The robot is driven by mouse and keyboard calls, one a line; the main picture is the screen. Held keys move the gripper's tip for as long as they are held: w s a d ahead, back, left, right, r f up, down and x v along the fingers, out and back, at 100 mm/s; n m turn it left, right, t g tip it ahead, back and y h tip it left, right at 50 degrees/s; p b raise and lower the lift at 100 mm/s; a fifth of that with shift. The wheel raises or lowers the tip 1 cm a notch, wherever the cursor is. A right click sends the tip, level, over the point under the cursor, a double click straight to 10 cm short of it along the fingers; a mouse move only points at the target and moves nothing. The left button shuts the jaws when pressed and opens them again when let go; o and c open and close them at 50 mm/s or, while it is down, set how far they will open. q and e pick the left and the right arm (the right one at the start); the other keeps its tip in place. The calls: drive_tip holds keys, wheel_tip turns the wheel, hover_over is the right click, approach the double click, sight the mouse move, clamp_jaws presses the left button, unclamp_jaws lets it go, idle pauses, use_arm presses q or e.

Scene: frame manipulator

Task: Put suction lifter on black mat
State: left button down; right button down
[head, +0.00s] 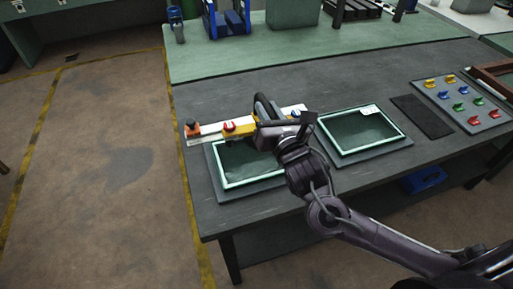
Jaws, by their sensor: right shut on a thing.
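The suction lifter (207,132) is a long pale bar with a yellow middle block, a red button and a dark loop handle. It lies across the back edge of the left green-framed pane, or just above it; I cannot tell if it touches. My right gripper (266,128) is shut on the suction lifter near its handle, and hides part of the bar. The black mat (422,116) lies flat and empty on the dark table, right of the second pane. My left gripper is out of view.
The left frame (222,182) and right frame (363,153) sit on dark pads. A grey board (462,104) with several coloured clips stands right of the mat. A brown wooden frame (496,78) lies at far right. The dark table (330,92) is bare behind the frames.

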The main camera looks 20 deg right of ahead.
drive_tip(key=w+r, duration=0.1)
drive_tip(key=r, duration=0.1)
drive_tip(key=w+r, duration=0.2)
drive_tip(key=r, duration=0.1)
drive_tip(key=w+r, duration=0.2)
drive_tip(key=shift+w+r, duration=0.2)
drive_tip(key=shift+r, duration=0.1)
wheel_tip(320, 180, down, 16)
drive_tip(key=shift+r+p, duration=0.1)
drive_tip(key=shift+p, duration=1.05)
wheel_tip(320, 180, down, 3)
drive_tip(key=shift+r, duration=0.2)
drive_tip(key=shift+s+f+p, duration=0.1)
drive_tip(key=shift+f+p, duration=0.45)
drive_tip(key=shift+f, duration=0.1)
drive_tip(key=c, duration=1.3)
unclamp_jaws()
